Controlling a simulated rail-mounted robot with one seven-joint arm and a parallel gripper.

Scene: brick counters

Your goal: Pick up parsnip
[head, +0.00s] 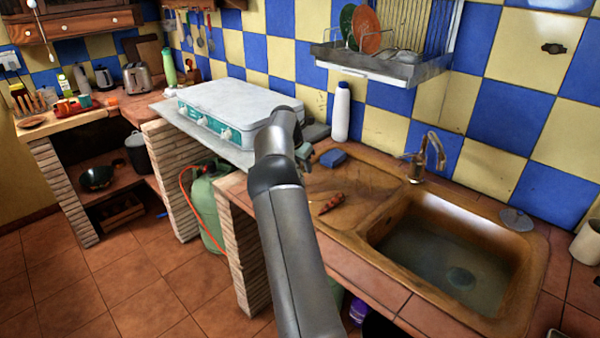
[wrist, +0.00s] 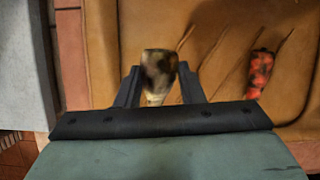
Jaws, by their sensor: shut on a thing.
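The parsnip (wrist: 158,66), pale with dark brown patches, stands between the two black fingers of my gripper (wrist: 160,88) in the wrist view. My gripper is shut on it, with the wide blunt end toward the top of the picture and the lower part partly hidden by the gripper body. Below it is the brown ribbed drainboard of the sink; I cannot tell if the parsnip touches it. In the head view my arm hides the parsnip and most of the gripper.
A red-orange carrot-like thing (wrist: 260,72) lies on the drainboard to the right, also in the head view (head: 330,204). A blue sponge (head: 333,158) and a white bottle (head: 341,112) stand behind. The sink basin (head: 455,262) is right, a white-topped stove (head: 235,98) left.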

